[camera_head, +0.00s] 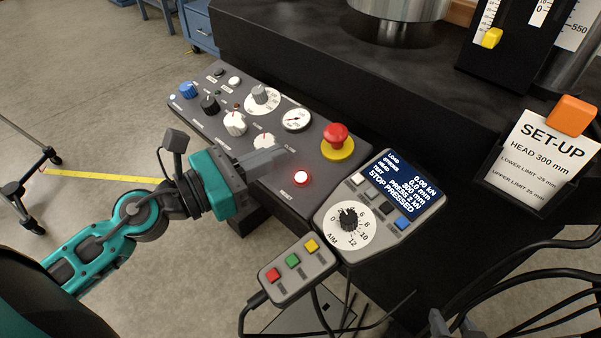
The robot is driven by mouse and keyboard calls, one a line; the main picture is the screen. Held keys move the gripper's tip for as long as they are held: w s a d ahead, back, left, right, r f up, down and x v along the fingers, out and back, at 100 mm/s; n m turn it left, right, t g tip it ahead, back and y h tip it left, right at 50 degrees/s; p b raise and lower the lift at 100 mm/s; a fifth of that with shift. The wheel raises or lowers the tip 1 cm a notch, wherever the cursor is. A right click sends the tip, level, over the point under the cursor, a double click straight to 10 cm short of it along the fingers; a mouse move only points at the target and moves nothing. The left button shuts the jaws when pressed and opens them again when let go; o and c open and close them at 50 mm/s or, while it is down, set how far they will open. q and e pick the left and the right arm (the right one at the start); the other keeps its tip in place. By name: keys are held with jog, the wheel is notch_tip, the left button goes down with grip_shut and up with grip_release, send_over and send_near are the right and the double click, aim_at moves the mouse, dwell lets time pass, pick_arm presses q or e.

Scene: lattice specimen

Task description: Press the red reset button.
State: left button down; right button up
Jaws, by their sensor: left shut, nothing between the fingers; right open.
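The red reset button (302,177) is a small round glowing button on the near edge of the grey control panel (325,187), with RESET printed beside it. My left gripper (284,157) comes in from the left, above the panel. Its grey fingers are shut and empty, up and left of the reset button in the picture and apart from it. The fingers hide part of the panel near the white dial.
A red mushroom button (336,134) on a yellow base stands behind the reset button. The display unit (398,182) reads STOP PRESSED. A pendant (292,268) with red, green and yellow buttons hangs in front. Black cables (500,300) fill the lower right. A set-up card (537,160) stands right.

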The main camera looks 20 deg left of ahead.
aim_at(301, 178)
dwell(0.9)
pick_arm(q)
jog(key=r+m+g+p, duration=0.2)
jog(key=m+p, duration=0.1)
jog(key=d+r+m+g+y+p, duration=0.1)
jog(key=m+g+p, duration=0.1)
jog(key=m, duration=0.2)
jog(key=r+m+g+p, duration=0.2)
jog(key=m+p, duration=0.1)
jog(key=m, duration=0.1)
jog(key=shift+w+d+r+y+p, duration=0.15)
jog(key=shift+d+r+y+p, duration=0.15)
jog(key=shift+r+y, duration=0.1)
pick_arm(e)
jog(key=shift+h, duration=0.3)
jog(key=r, duration=0.1)
jog(key=d+r, duration=0.1)
jog(key=r, duration=0.1)
jog(key=s+d+r, duration=0.1)
jog(key=r, duration=0.1)
jog(key=shift+r, duration=0.25)
pick_arm(q)
jog(key=shift+f, duration=0.15)
pick_arm(e)
jog(key=shift+f, duration=0.1)
